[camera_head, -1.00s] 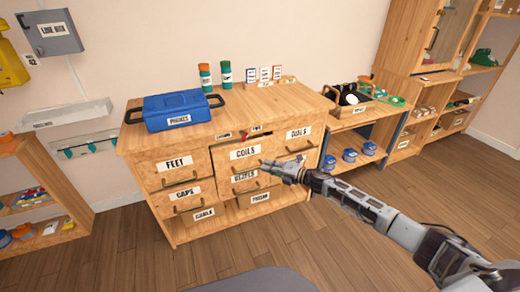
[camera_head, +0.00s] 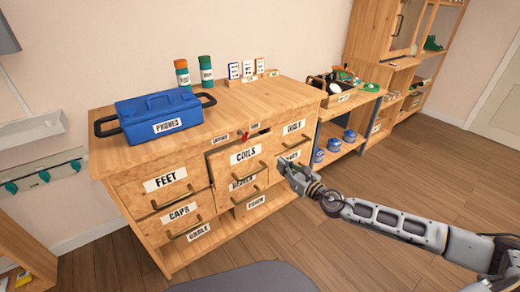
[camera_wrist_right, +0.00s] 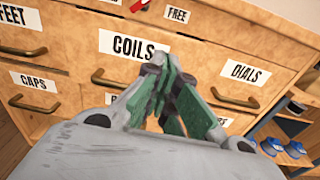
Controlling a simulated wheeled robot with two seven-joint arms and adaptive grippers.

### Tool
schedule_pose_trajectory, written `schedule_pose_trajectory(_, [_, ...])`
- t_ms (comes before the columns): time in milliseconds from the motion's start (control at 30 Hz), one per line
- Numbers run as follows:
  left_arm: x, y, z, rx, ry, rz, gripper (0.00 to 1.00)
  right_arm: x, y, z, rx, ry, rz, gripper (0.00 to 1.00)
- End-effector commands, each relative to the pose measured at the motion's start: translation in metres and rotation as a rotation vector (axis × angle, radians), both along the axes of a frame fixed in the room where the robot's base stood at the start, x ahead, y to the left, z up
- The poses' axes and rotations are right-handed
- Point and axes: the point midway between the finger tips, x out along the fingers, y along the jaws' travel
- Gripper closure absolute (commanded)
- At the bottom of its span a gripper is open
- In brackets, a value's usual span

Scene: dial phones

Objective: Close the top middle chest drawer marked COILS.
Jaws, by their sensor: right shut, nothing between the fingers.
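The wooden chest carries the COILS drawer (camera_head: 222,165) in its top middle, with a white label and a brass handle. Its front stands out a little from its neighbours, with a dark gap along its top edge. It also shows in the right wrist view (camera_wrist_right: 112,62). My right gripper (camera_head: 281,163) is shut and empty, just right of the COILS front in the head view. In the wrist view its green-padded fingers (camera_wrist_right: 160,62) overlap the right side of that front; contact cannot be told. My left gripper is not in view.
The FEET drawer (camera_head: 140,195) is to the left, the DIALS drawer (camera_wrist_right: 262,88) to the right. A blue PHONES box (camera_head: 160,112) and two bottles (camera_head: 183,76) stand on the chest top. A low shelf (camera_head: 345,150) is at the right.

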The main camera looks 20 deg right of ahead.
Motion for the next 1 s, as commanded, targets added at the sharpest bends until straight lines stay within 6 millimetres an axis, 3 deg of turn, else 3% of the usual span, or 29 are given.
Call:
schedule_pose_trajectory(567, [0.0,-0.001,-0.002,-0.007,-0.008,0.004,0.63,-0.004,0.002,0.005,-0.03,-0.032,-0.006,1.0])
schedule_pose_trajectory(1000, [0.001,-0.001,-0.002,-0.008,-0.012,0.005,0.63,0.011,0.007,0.005,-0.029,-0.032,-0.006,1.0])
